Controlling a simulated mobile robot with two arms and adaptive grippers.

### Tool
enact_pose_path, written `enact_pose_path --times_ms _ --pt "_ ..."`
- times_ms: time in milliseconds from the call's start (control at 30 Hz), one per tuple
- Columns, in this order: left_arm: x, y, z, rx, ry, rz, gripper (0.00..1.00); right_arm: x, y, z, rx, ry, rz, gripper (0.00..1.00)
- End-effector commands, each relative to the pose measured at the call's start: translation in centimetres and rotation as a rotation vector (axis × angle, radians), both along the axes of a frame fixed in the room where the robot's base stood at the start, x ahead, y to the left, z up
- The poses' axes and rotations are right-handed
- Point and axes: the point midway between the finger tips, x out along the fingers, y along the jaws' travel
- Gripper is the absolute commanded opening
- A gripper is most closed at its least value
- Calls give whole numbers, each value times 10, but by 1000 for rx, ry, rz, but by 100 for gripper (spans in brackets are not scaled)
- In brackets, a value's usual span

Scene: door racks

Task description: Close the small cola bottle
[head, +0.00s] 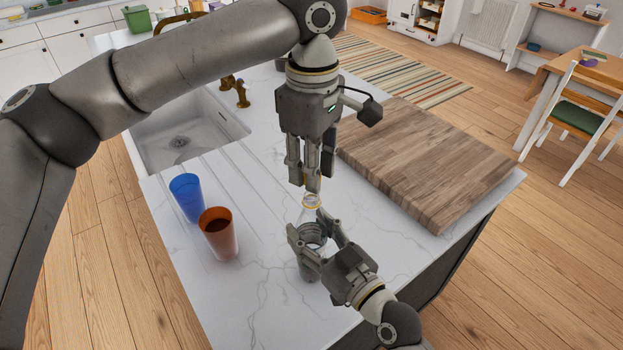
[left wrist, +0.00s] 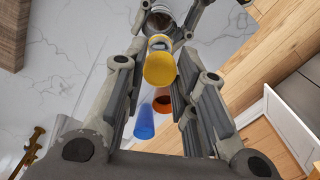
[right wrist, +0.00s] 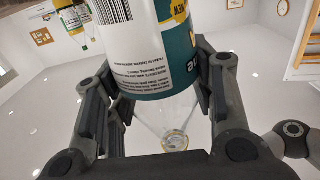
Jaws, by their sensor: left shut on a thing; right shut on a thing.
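The clear small cola bottle (head: 311,216) stands roughly upright over the counter, with a yellow ring at its neck. My right gripper (head: 312,243) is shut around its body. My left gripper (head: 313,186) points down just above the mouth. In the left wrist view the left gripper is shut on a yellow cap (left wrist: 160,69), and the bottle (left wrist: 158,20) shows beyond it. The head view mostly hides the cap; I cannot tell whether it touches the mouth. The right wrist view shows the bottle's clear neck (right wrist: 175,140).
A blue cup (head: 187,198) and an orange-brown cup (head: 218,236) stand on the counter left of the bottle. A wooden board (head: 425,160) lies to the right. A sink (head: 185,135) is at the back left. A white and teal label (right wrist: 145,50) fills the upper right wrist view.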

Motion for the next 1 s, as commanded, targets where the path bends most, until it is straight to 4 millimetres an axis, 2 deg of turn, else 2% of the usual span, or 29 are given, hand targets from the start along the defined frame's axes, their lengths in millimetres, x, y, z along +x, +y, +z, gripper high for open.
enact_pose_path --times_ms 133,667,1000 --pt "0 0 -12 0 0 0 19 0 0 0 1 -1 0 8" --pt "0 0 -13 1 -1 0 19 0 0 0 1 -1 0 8" --pt "0 0 -30 1 1 1 19 0 0 1 1 -1 0 8"
